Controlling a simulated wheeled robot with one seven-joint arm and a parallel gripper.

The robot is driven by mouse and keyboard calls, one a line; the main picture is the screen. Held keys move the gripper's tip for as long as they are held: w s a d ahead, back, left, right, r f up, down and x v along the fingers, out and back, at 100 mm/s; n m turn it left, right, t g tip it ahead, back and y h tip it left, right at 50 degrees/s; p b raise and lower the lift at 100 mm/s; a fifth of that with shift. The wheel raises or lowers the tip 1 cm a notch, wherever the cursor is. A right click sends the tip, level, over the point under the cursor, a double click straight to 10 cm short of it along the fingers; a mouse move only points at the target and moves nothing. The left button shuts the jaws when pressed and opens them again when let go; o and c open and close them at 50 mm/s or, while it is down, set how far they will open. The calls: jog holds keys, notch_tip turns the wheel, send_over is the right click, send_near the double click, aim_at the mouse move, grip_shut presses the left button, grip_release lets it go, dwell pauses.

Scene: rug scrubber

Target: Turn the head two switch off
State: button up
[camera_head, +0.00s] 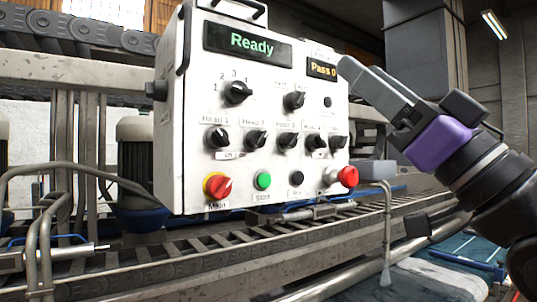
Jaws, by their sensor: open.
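A white control panel (200,100) faces me, with a green "Ready" display (250,43) and a "Pass 0" display (322,69). The head two switch (256,139) is a black rotary knob under the label "Head 2", between the Head 1 knob (217,137) and the Head 3 knob (288,141). Its pointer looks tilted, but I cannot read its exact position. My gripper (350,75) is open and empty at the panel's upper right edge, up and to the right of the head two switch. I cannot tell whether it touches the panel.
The panel also has a red main switch (217,187), a green start button (264,181), a black button (297,178) and a red knob (347,177). Conveyor rails (150,265) run below. A grey pillar (425,45) stands behind my arm.

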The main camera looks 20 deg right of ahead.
aim_at(264, 141)
jog(key=a+n+g+b, duration=0.2)
jog(key=a+g, duration=0.3)
jog(key=a, duration=0.4)
notch_tip(264, 141, down, 7)
jog(key=w+d+m+g+h, duration=0.2)
jog(key=w+m+g+h, duration=0.1)
jog(key=m+h, duration=0.15)
jog(key=shift+h, duration=0.35)
jog(key=p+x, duration=0.1)
jog(key=x, duration=0.6)
jog(key=shift+a+r, duration=0.15)
jog(key=shift+a, duration=0.1)
jog(key=shift+c, duration=0.5)
grip_shut()
